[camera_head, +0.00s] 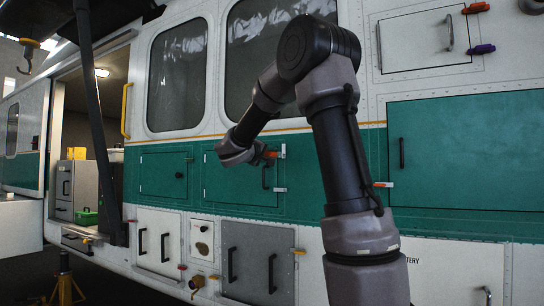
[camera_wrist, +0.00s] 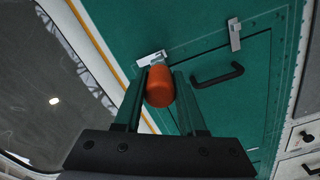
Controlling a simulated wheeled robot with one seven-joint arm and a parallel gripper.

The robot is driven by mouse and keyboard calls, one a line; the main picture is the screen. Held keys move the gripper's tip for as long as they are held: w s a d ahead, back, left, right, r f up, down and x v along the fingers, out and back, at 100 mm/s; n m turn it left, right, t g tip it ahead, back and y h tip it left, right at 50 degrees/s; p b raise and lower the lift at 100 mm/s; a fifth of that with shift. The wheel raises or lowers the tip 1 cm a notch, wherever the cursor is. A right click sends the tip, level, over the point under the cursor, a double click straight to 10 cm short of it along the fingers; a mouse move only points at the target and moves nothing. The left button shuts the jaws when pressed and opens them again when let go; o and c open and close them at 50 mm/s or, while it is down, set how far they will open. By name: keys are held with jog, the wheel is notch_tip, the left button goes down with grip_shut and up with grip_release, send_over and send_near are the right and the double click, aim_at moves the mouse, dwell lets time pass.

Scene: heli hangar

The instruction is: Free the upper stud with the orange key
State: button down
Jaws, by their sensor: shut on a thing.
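The orange key (camera_wrist: 160,88) sits between the two fingers of my gripper (camera_wrist: 159,76) in the wrist view. Its far end is at a pale metal latch plate (camera_wrist: 148,59), where the upper stud is; the stud itself is hidden. I cannot tell how far the key is seated or turned. In the head view the orange key (camera_head: 271,154) shows small beside my gripper (camera_head: 262,154), next to the upper latch plate (camera_head: 282,153) on the right edge of a green hatch (camera_head: 235,182). A lower latch plate (camera_head: 280,190) is bare and also shows in the wrist view (camera_wrist: 234,34).
A black handle (camera_head: 265,177) stands out from the hatch close to my gripper. Other orange-tipped (camera_head: 476,8) and purple-tipped (camera_head: 482,49) fittings sit at the upper right. A dark hanging post (camera_head: 92,120) and open doorway are at the left.

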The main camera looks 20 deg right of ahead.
jog(key=shift+v, duration=1)
jog(key=w+a+f, duration=0.2)
jog(key=a+f, duration=0.1)
jog(key=f, duration=0.8)
jog(key=w+a+f, duration=0.2)
jog(key=a+f, duration=0.2)
jog(key=f, duration=0.8)
jog(key=s+a+f, duration=0.1)
jog(key=s+f, duration=0.3)
jog(key=f, duration=0.8)
jog(key=s+a+f, duration=0.1)
jog(key=s+f, duration=0.3)
jog(key=f, duration=0.8)
jog(key=shift+a+f, duration=0.15)
jog(key=shift+a, duration=0.2)
